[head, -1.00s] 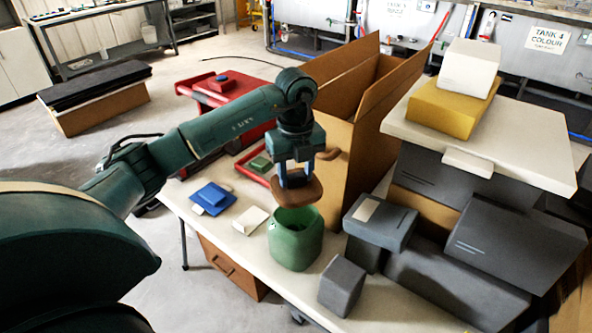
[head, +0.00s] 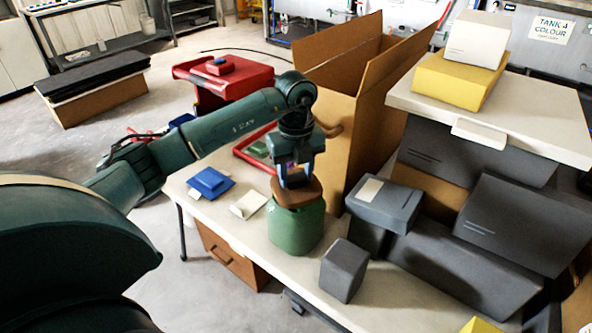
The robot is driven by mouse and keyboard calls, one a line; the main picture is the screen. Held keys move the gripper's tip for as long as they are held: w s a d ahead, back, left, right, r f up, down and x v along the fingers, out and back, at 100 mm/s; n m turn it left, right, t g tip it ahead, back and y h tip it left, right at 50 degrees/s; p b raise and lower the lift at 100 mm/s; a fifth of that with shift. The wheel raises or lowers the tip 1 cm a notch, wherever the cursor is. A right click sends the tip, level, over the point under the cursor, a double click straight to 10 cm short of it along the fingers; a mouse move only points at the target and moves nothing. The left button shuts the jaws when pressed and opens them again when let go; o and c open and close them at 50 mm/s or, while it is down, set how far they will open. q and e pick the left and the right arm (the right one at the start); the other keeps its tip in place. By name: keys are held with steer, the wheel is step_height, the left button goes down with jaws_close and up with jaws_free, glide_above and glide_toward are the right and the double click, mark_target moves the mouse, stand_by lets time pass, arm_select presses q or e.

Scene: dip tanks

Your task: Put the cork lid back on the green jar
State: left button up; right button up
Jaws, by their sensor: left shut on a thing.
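The green jar (head: 296,230) stands upright on the pale table in the head view. The brown cork lid (head: 297,193) is at the jar's mouth and covers its opening from this view. I cannot tell whether it is fully seated. My left gripper (head: 296,180) points down from above and is shut on the cork lid. The jar's inside is hidden. My right gripper is not in view.
A grey block (head: 343,270) and a grey box (head: 383,203) stand close right of the jar. A tall open cardboard box (head: 350,140) rises behind it. A blue block (head: 210,183) and a cream block (head: 248,205) lie to its left on the table (head: 270,262).

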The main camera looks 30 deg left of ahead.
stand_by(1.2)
arm_select(q)
steer(key=shift+f, duration=0.15)
stand_by(0.7)
stand_by(0.6)
steer(key=o, duration=1.1)
steer(key=shift+c, duration=0.2)
steer(key=shift+o, duration=0.4)
steer(key=o, duration=0.4)
